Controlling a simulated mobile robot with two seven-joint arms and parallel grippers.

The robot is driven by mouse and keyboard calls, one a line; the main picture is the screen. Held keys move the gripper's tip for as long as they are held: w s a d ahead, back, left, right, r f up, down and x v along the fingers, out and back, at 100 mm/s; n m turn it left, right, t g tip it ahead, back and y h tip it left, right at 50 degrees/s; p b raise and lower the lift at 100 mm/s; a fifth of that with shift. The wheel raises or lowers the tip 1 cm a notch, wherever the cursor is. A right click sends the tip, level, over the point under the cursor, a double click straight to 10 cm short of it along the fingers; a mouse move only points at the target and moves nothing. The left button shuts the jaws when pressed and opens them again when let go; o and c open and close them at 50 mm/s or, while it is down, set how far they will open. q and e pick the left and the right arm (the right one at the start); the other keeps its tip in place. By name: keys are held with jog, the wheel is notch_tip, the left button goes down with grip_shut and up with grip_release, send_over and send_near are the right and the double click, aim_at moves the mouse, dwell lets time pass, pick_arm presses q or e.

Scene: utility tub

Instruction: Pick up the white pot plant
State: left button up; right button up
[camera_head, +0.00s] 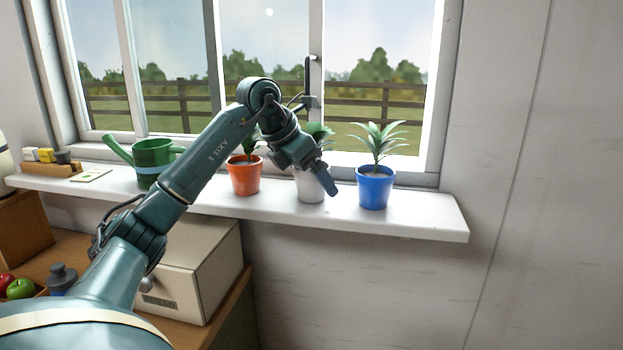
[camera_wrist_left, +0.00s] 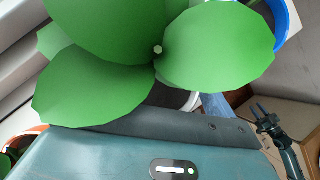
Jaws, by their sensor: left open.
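The white pot (camera_head: 308,188) stands on the white window sill between an orange pot and a blue pot, its green leaves (camera_head: 318,132) partly hidden by my arm. My left gripper (camera_head: 322,178) is open in front of the white pot and hides part of it. In the left wrist view, broad green leaves (camera_wrist_left: 120,60) fill the upper middle, close to the camera. A bit of white rim (camera_wrist_left: 190,100) shows below them. I cannot tell whether a finger touches the pot. My right gripper (camera_wrist_left: 262,115) appears in the left wrist view, far off and small.
The orange pot (camera_head: 245,178) is close on the left and the blue pot (camera_head: 375,190) on the right. A green watering can (camera_head: 153,158) stands further left on the sill (camera_head: 430,213). The window (camera_head: 375,80) is behind. A beige box (camera_head: 190,275) sits below.

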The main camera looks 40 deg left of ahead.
pick_arm(q)
jog(key=c, duration=1.2)
jog(key=shift+r, duration=0.15)
